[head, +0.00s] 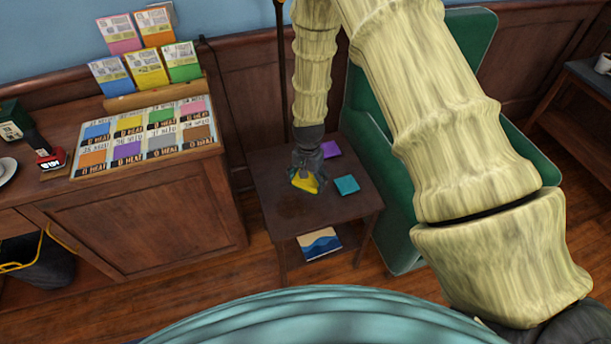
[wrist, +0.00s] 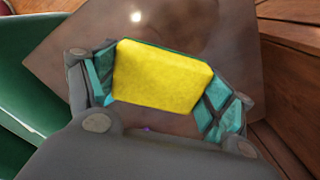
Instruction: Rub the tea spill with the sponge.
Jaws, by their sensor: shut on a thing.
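My gripper (head: 305,174) points down over the small dark wood side table (head: 352,208) and is shut on the yellow sponge (head: 307,184). In the wrist view the sponge (wrist: 162,78) sits between the two teal-padded fingers, its yellow face toward the camera and a thin green edge on its far side. I cannot tell whether the sponge touches the tabletop. A faint darker patch, perhaps the tea spill (head: 289,208), shows on the table just in front of the sponge; its outline is unclear. The gripper and sponge hide part of the tabletop.
A purple square (head: 331,149) and a teal square (head: 346,185) lie on the table behind and to the right of the gripper. A book (head: 319,244) lies on the lower shelf. A wooden cabinet (head: 150,215) stands left, a green chair (head: 400,240) right.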

